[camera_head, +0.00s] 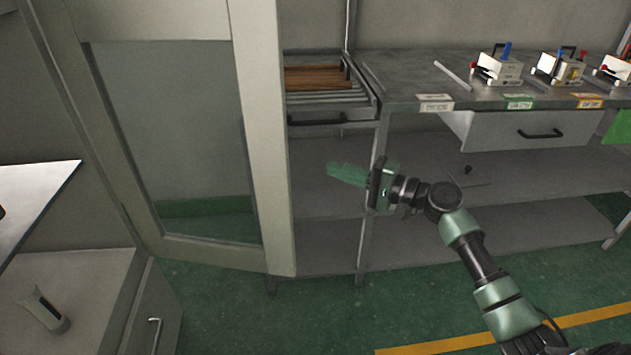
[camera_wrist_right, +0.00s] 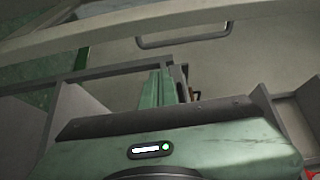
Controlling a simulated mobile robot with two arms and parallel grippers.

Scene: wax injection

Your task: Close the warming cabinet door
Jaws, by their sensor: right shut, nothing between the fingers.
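The warming cabinet door (camera_head: 255,140) is a tall pale-framed door with a glass pane, standing swung open at the left of the head view. Its free edge runs down near the middle left, and no handle shows on the side I see. My right gripper (camera_head: 338,173) is shut and empty. It appears to the right of the door's free edge, with a visible gap, in front of the bench shelves. Its green fingers also show in the wrist view (camera_wrist_right: 158,92), pressed together. My left gripper is out of view. The cabinet's inside is not clearly visible.
A metal bench (camera_head: 410,75) with labelled fixtures stands at the right, with a drawer (camera_head: 500,132) below. A rack with brown boards (camera_head: 315,76) is behind the door's edge. A low cabinet (camera_head: 155,310) with a handle is at lower left. Green floor is clear in front.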

